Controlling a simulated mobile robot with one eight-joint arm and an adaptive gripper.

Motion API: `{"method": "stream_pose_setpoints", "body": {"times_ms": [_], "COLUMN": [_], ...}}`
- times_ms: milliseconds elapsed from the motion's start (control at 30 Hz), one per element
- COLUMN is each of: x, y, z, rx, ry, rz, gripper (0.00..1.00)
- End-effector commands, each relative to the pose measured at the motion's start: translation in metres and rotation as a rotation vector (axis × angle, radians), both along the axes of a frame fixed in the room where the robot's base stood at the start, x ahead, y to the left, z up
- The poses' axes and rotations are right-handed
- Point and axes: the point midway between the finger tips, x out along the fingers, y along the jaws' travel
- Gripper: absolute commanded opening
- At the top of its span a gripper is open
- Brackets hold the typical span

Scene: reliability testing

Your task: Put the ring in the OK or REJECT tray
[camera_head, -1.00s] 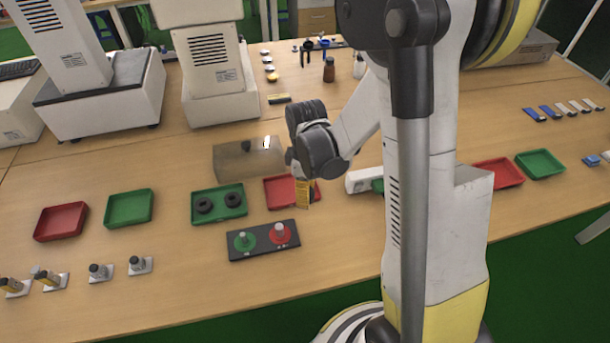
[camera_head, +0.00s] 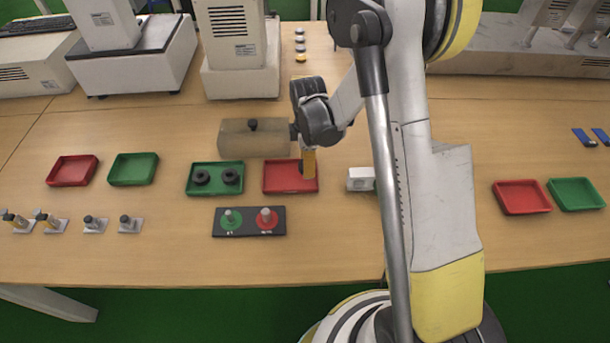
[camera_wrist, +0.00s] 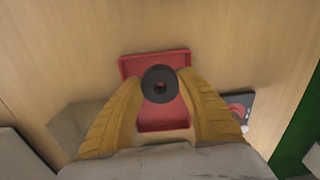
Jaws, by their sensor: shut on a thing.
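A black ring (camera_wrist: 149,76) is held between the yellow fingertips of my gripper (camera_wrist: 158,86) in the wrist view. The gripper is shut on it, above a red tray (camera_wrist: 150,125). In the head view my gripper (camera_head: 308,165) is at the far right part of this red tray (camera_head: 275,184), and the ring is mostly hidden behind the finger. The ring's exact height above the tray is hard to tell. A green tray (camera_head: 216,189) just to the left holds two black rings (camera_head: 201,176).
More empty red (camera_head: 72,170) and green (camera_head: 133,168) trays lie left, with another pair right. A white device (camera_head: 360,179) is close right.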

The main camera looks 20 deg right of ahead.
Motion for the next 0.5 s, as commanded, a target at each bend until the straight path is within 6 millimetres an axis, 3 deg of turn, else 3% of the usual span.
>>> {"method": "stream_pose_setpoints", "body": {"times_ms": [167,400,500], "x": [0.009,0.009,0.009], "y": [0.004,0.004,0.004], "z": [-0.009,-0.044,-0.047], "rx": [0.000,0.000,0.000], "ry": [0.000,0.000,0.000], "rz": [-0.001,-0.001,-0.001], "gripper": [0.17,0.17,0.17]}}
